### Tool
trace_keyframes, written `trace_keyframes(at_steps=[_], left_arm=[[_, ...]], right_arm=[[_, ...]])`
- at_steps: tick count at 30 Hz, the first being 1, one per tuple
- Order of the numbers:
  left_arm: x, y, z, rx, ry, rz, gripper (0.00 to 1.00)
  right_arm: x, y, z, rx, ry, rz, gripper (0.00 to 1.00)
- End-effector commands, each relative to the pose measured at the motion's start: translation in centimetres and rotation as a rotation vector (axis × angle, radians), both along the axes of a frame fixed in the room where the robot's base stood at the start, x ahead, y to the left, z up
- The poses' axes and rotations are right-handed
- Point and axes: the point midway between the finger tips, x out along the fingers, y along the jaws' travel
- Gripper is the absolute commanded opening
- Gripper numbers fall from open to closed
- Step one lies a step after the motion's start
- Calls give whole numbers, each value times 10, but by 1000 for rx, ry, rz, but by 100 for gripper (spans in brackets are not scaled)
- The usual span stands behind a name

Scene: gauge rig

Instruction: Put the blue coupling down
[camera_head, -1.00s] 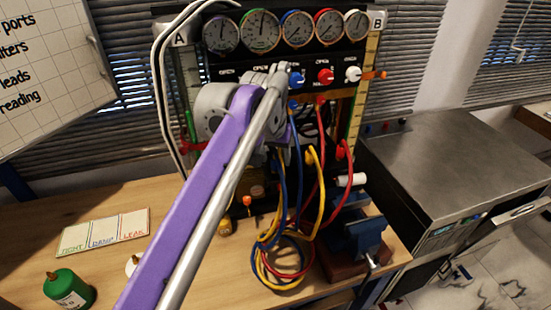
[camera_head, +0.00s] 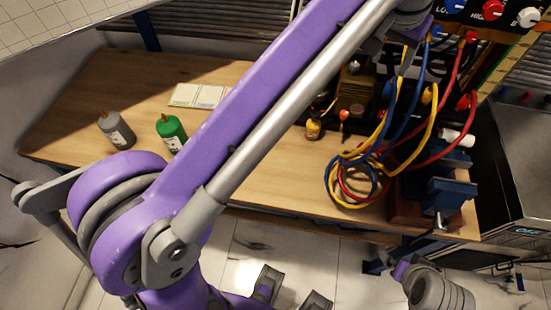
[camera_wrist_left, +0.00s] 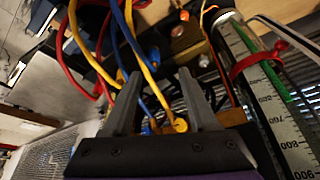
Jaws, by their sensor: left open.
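My left gripper (camera_wrist_left: 158,74) is open in the left wrist view, its two dark fingers apart with hoses between and beyond them. A blue fitting (camera_wrist_left: 150,127) shows low between the fingers, close to a yellow coupling (camera_wrist_left: 180,125); I cannot tell whether a finger touches either. In the head view the blue hose (camera_head: 409,66) runs from the coil on the bench up to a blue end (camera_head: 437,33) at the panel. I cannot tell for sure which blue end is the task's coupling. My left forearm hides much of the gripper there.
The wooden bench (camera_head: 265,165) has free room in front. A blue vise (camera_head: 450,193) is at the right end.

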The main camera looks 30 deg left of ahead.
Motion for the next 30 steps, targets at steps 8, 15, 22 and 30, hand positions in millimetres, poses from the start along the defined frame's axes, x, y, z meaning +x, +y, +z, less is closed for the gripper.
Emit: trace_keyframes(at_steps=[8,15,22,30], left_arm=[[-88,80,-116,-4,-20,95,58],[-195,126,-242,-5,-41,166,58],[-244,138,-297,-4,-51,192,58],[-246,139,-299,-4,-52,192,58]], right_arm=[[0,0,0,0,0,0,100],[0,0,0,0,0,0,100],[0,0,0,0,0,0,100],[0,0,0,0,0,0,100]])
